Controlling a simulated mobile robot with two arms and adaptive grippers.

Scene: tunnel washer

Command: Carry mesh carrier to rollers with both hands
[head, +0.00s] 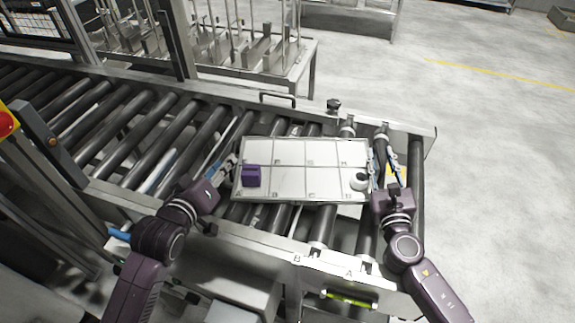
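The mesh carrier (305,168) is a pale, flat, rectangular tray divided into several lettered cells. In the head view it lies level over the dark rollers (190,121) near the conveyor's right end; whether it rests on them or hangs just above, I cannot tell. A purple block (251,176) sits in its near left cell and a small white round piece (359,181) in its near right cell. My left gripper (228,160) is at the carrier's left edge and my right gripper (381,160) at its right edge. Finger closure is unclear on both.
The metal conveyor frame (425,134) borders the rollers, with a handle (277,97) on the far rail. A rack with upright posts (262,50) stands behind. A red button (5,123) is at far left. Open floor (500,160) lies to the right.

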